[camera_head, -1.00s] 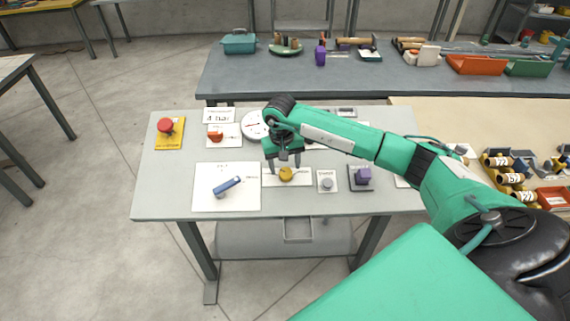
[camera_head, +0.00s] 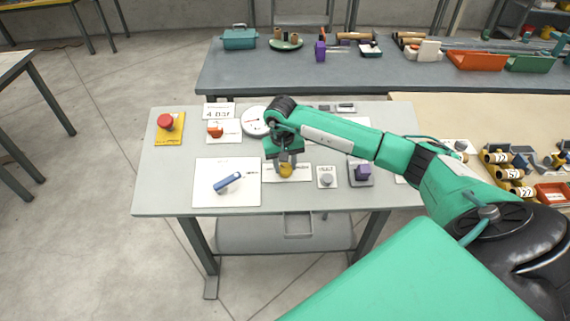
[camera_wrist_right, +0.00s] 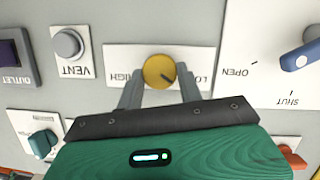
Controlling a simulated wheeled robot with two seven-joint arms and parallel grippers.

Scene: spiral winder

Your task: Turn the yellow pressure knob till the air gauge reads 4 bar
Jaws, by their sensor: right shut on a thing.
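The yellow pressure knob (camera_head: 286,171) sits on a white plate in the middle of the grey panel table. In the right wrist view the knob (camera_wrist_right: 159,71) has a dark pointer mark toward its lower right, between the words HIGH and LOW. My right gripper (camera_head: 287,163) is shut on the knob, with one finger on each side of it. The round white air gauge (camera_head: 254,121) stands behind the gripper, partly hidden by my arm. Its reading is too small to tell. A card reading 4 bar (camera_head: 218,112) stands to its left. My left gripper is not in view.
A blue lever (camera_head: 228,182) on a white OPEN/SHUT plate lies left of the knob. A grey VENT button (camera_head: 326,180) and a purple OUTLET block (camera_head: 362,172) are to its right. A red button (camera_head: 166,122) and an orange-red valve (camera_head: 214,130) are at the back left.

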